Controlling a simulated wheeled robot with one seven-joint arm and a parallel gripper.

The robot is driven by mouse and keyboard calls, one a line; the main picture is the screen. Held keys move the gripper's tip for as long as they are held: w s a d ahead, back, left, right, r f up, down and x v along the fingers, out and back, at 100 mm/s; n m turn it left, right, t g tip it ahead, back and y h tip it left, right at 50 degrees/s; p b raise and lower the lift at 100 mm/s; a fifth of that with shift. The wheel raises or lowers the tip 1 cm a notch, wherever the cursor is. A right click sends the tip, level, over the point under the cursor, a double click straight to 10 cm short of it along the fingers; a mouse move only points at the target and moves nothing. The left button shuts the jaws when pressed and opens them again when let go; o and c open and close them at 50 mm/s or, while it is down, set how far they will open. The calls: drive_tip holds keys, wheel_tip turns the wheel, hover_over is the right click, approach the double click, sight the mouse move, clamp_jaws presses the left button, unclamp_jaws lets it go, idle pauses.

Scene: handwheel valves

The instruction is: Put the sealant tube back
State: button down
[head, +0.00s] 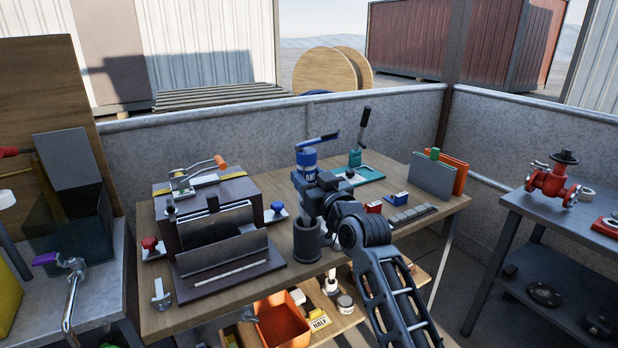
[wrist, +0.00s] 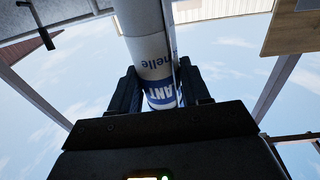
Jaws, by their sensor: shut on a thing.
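The sealant tube is a white cylinder (wrist: 146,38) with blue lettering and a blue band. In the wrist view it stands between my two fingers (wrist: 158,92), which are shut on it. In the head view my gripper (head: 310,182) is above the workbench. A blue labelled part (head: 306,158), seemingly the tube's upper end, shows above the fingers. The arm hides part of the tube. A dark round cup (head: 306,243) stands on the bench just below my gripper. I cannot tell whether the tube's lower end is inside the cup or above it.
A dark box-like fixture (head: 212,215) stands left of the cup. An orange bin (head: 283,322) sits on the lower shelf.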

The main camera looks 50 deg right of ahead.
drive_tip(key=shift+f+b, duration=2.6)
drive_tip(key=shift+f, duration=0.5)
unclamp_jaws()
drive_tip(key=p+v, duration=0.1)
drive_tip(key=v, duration=0.9)
idle(0.8)
drive_tip(key=b+v, duration=0.1)
drive_tip(key=v, duration=0.6)
drive_tip(key=shift+s, duration=0.4)
drive_tip(key=shift+a, duration=0.15)
